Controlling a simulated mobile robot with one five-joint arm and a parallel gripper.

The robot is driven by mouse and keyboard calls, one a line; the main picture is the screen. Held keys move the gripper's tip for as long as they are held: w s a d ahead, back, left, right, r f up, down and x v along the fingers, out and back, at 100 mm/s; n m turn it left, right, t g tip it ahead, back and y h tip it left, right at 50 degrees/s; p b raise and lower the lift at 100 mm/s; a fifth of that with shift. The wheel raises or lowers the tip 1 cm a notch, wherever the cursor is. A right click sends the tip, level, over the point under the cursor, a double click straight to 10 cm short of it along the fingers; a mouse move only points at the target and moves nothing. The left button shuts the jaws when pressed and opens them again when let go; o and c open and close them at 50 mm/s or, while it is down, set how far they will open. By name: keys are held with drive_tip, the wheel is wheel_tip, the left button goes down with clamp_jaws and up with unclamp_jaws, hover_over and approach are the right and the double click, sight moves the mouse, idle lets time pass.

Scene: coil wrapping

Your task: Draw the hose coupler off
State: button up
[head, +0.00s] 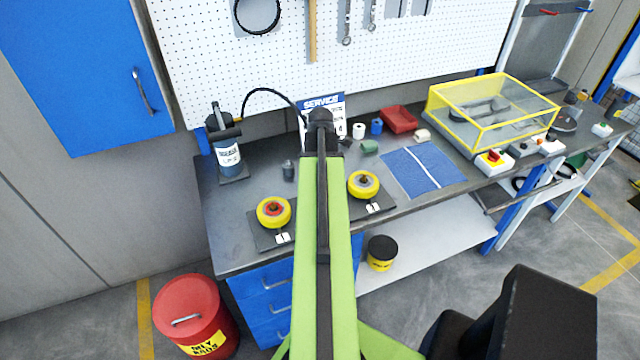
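A blue grease pump (228,155) with a black top stands at the left end of the workbench. A black hose (262,91) arches from it to the right and ends beside my gripper (321,118). I cannot make out the coupler at the hose's end; my arm and gripper cover that spot. My arm reaches forward over the bench, and the gripper is in front of the white service sheet (334,104). The fingers are too small and hidden to tell whether they are open or shut. A yellow wheel with a red hub (273,211) and a yellow wheel with a grey hub (363,184) sit on dark plates.
A blue mat (424,170), a red tray (398,119) and several small pots lie on the bench (232,240). A yellow-framed guard (480,135) stands to the right. A pegboard (400,50) rises behind. A red bin (190,300) is on the floor at left.

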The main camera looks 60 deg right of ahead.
drive_tip(key=shift+f, duration=0.15)
clamp_jaws()
idle(0.6)
